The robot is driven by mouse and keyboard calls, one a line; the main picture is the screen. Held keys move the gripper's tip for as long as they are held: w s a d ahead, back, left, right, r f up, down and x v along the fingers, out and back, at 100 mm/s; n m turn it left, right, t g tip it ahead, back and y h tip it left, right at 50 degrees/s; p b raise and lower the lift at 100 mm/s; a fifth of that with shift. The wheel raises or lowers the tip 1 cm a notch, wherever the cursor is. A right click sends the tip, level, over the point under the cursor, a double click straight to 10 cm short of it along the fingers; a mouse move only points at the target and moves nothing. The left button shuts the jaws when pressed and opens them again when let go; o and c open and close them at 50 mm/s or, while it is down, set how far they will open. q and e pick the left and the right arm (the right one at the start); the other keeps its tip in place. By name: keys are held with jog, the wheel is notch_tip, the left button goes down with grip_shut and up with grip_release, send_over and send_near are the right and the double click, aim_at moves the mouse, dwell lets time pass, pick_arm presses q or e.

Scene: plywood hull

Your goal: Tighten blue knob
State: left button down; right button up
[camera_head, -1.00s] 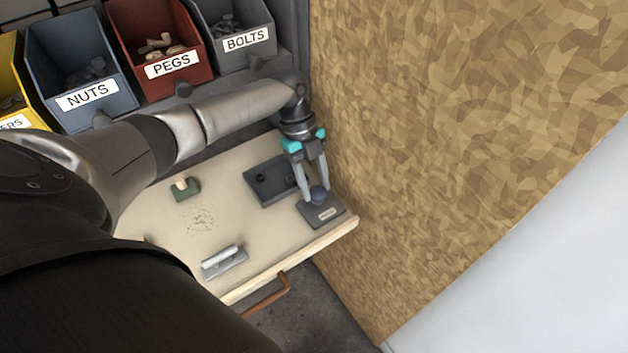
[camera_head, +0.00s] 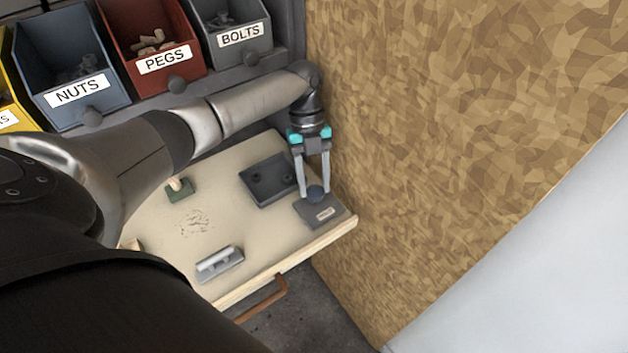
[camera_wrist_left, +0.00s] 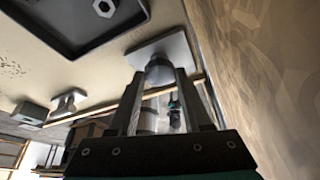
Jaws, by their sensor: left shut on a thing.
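The blue knob (camera_head: 315,192) stands on a dark grey labelled plate (camera_head: 325,213) near the right front corner of the wooden board. My left gripper (camera_head: 315,193) points down at it, with one finger on each side, shut on the knob. In the left wrist view the knob (camera_wrist_left: 159,72) sits between the two fingers, on its plate (camera_wrist_left: 165,47), and looks grey there.
A dark tray (camera_head: 268,182) lies just behind the knob's plate. A grey block with a handle (camera_head: 219,262) and a green block (camera_head: 179,190) are on the board (camera_head: 215,190). Bins of nuts (camera_head: 78,95), pegs (camera_head: 163,60) and bolts (camera_head: 240,37) stand behind. A patterned wall (camera_head: 450,130) rises close at right.

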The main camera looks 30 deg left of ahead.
pick_arm(q)
jog(key=shift+w+r, duration=0.15)
jog(key=shift+r, duration=0.05)
pick_arm(e)
jog(key=shift+a, duration=0.1)
pick_arm(q)
jog(key=c, duration=0.6)
grip_release()
jog(key=shift+o, duration=1.3)
jog(key=shift+f, duration=0.1)
pick_arm(e)
jog(key=shift+s+a, duration=0.15)
jog(key=shift+s, duration=0.35)
pick_arm(q)
notch_tip(320, 180, up, 12)
jog(key=p, duration=0.3)
notch_tip(320, 180, up, 7)
jog(key=p, duration=0.2)
send_over(314, 187)
jog(key=shift+r, duration=0.5)
pick_arm(e)
jog(key=r, duration=0.1)
jog(key=s+r, duration=0.1)
jog(key=r, duration=0.1)
jog(key=a+r, duration=0.1)
jog(key=r, duration=0.1)
jog(key=shift+s, duration=0.15)
